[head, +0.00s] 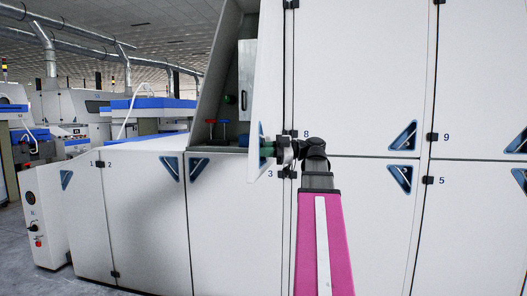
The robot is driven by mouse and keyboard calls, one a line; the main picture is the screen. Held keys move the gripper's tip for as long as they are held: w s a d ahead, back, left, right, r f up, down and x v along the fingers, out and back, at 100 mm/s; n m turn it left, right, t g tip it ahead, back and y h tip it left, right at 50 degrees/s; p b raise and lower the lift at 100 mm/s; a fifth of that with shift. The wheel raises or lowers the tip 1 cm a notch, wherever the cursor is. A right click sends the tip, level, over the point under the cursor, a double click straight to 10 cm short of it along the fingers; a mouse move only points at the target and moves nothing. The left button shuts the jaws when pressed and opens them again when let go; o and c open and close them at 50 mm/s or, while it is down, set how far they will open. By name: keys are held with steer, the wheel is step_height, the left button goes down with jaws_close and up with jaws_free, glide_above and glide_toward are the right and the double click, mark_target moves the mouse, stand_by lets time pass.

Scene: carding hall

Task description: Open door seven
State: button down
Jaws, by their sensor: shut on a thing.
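A tall white door (269,70) stands swung open, seen nearly edge-on, above the panel marked 3 and left of the panel marked 8. Its own number does not show, but its place fits door seven. A dark blue handle recess (262,133) shows near its lower left. My gripper (264,150) is at this lower part of the door, shut on its handle; the exact contact is small and partly hidden. My pink arm reaches up to it from below.
Behind the open door, the cabinet interior shows red (210,122) and blue levers and a grey box (247,80). Shut white panels marked 8 (355,70), 9 and 5 stand to the right. Low panels 1 and 2 (140,210) stand left. Free grey floor (25,270) lies at lower left.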

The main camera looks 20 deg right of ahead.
steer(key=shift+f, duration=0.15)
steer(key=c, duration=1.2)
jaws_free()
steer(key=shift+o, duration=0.2)
steer(key=shift+d, duration=0.1)
steer(key=v, duration=1)
steer(key=shift+d, duration=0.45)
